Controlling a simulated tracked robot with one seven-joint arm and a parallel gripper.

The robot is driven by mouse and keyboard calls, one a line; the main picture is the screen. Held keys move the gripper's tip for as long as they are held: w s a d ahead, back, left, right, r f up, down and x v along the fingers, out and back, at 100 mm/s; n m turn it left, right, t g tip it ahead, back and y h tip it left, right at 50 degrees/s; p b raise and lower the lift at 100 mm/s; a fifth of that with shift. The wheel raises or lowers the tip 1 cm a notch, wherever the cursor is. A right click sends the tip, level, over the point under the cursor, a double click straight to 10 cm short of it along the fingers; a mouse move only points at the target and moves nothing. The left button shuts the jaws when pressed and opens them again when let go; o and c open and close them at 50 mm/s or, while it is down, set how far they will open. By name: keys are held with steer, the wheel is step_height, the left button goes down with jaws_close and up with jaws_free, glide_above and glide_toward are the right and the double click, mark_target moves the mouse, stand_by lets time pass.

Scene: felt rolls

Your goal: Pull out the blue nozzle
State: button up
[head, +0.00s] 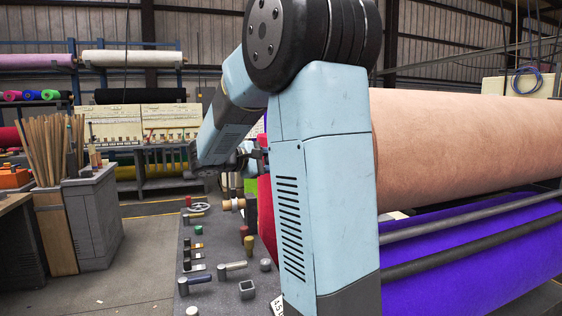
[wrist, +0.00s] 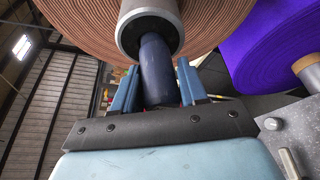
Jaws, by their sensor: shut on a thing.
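The blue nozzle (wrist: 157,68) is a dark blue, rounded cylinder in the upper middle of the wrist view. Its far end sits inside a grey metal collar (wrist: 167,12) at the centre of a brownish-pink felt roll (wrist: 85,20). My gripper (wrist: 158,88) is shut on the nozzle, with one light blue finger on each side of it. The nozzle's inner end is hidden in the collar. In the head view my arm reaches down and away to the left, and I cannot make out the nozzle there.
A purple roll (wrist: 260,45) with its own core is close on the right in the wrist view. In the head view, a grey bench (head: 215,255) holds several small parts and tools. A bin of wooden sticks (head: 95,215) stands left, with open floor between.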

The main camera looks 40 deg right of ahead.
steer(key=shift+f, duration=0.1)
jaws_close()
steer(key=shift+a+f, duration=0.15)
steer(key=shift+a, duration=0.4)
steer(key=shift+w+a, duration=0.2)
steer(key=shift+a, duration=0.35)
stand_by(0.5)
steer(key=w+a, duration=0.2)
steer(key=a, duration=0.5)
steer(key=shift+r, duration=0.2)
stand_by(0.7)
